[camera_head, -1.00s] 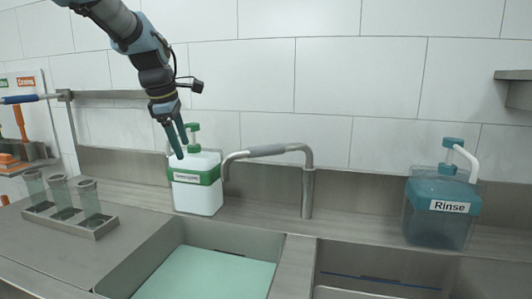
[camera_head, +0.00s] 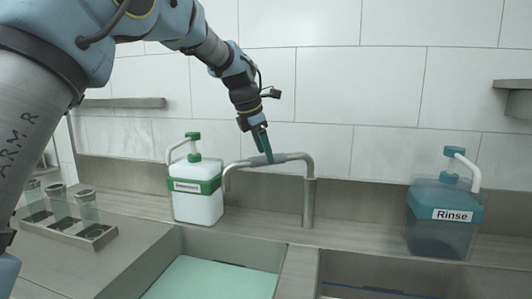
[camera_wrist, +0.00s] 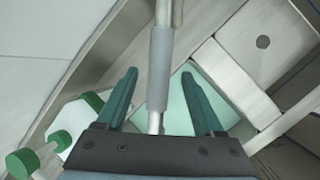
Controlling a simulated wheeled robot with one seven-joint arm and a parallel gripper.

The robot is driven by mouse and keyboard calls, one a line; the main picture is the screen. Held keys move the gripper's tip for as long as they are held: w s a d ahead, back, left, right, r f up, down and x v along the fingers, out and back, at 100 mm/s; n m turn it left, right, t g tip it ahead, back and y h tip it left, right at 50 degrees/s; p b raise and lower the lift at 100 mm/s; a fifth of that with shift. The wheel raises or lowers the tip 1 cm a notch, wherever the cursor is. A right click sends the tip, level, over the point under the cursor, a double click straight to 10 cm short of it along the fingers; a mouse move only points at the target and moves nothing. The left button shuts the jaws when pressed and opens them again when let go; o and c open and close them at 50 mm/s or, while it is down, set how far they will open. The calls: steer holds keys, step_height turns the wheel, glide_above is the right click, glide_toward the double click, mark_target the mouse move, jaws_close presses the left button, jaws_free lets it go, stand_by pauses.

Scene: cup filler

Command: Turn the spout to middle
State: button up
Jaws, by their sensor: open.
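The spout (camera_head: 290,157) is a bent metal pipe with a grey sleeve. It runs left from its upright post, and its downturned end is at the left basin's side. My gripper (camera_head: 268,158) is at the sleeve, pointing down. In the wrist view my gripper's (camera_wrist: 159,73) two green fingers are open, one on each side of the spout's grey sleeve (camera_wrist: 159,65), with visible gaps. The head view does not show clearly whether a finger touches the sleeve.
A white soap bottle with green pump (camera_head: 197,205) stands close left of the spout. A blue Rinse bottle (camera_head: 440,235) stands at right. The left basin (camera_head: 215,245) and right basin (camera_head: 385,268) lie in front. A rack of glass tubes (camera_head: 95,238) sits at left.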

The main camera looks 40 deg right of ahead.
steer(key=shift+x, duration=1.1)
jaws_close()
stand_by(0.7)
